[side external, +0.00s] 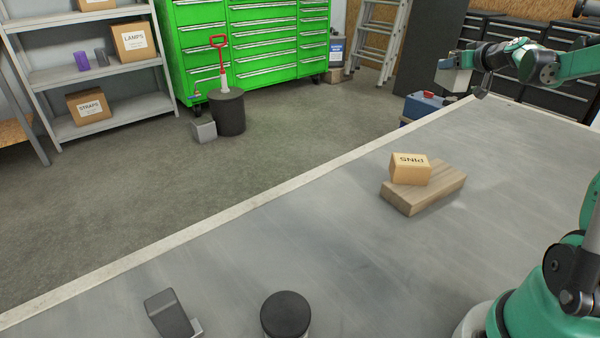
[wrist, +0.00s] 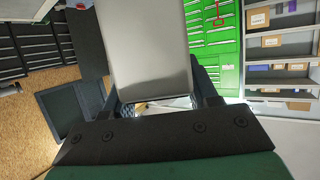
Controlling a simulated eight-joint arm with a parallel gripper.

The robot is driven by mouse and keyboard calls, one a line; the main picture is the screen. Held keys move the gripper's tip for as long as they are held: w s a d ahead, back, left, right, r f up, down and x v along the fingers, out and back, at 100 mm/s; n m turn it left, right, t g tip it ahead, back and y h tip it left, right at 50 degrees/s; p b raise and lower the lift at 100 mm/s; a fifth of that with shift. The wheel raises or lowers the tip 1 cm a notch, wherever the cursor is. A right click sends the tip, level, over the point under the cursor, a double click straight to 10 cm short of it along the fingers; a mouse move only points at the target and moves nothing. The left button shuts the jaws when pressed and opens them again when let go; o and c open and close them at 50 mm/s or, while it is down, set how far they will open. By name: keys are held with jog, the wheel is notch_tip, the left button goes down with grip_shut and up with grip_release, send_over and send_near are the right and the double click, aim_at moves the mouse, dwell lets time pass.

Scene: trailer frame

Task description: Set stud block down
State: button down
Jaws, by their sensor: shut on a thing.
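My gripper (side external: 476,76) is at the upper right of the side view, raised above the far end of the grey deck. It is shut on a plain grey block (side external: 454,78), which I take to be the stud block. In the wrist view the block (wrist: 148,50) stands out between the two dark fingers and fills the upper middle. Its gripped end is partly hidden by the gripper. No surface shows touching the block.
A box marked PINS (side external: 410,169) sits on a wooden board (side external: 432,195) on the deck (side external: 300,235). A black-topped round thing (side external: 286,314) and a dark wedge (side external: 167,312) stand near the front. A blue toolbox (side external: 424,106) is beyond the deck's far edge. The deck's middle is clear.

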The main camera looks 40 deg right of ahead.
jog(key=s+d+r+m+g+h, duration=0.1)
jog(key=s+d+m+g+h, duration=0.15)
jog(key=s+d, duration=0.45)
jog(key=shift+m+h, duration=0.35)
jog(key=shift+m, duration=0.1)
jog(key=shift+d+f, duration=0.15)
jog(key=shift+f, duration=4.85)
jog(key=shift+d+f, duration=0.1)
jog(key=shift+f, duration=4.85)
jog(key=shift+c, duration=1.2)
grip_release()
jog(key=shift+f, duration=0.1)
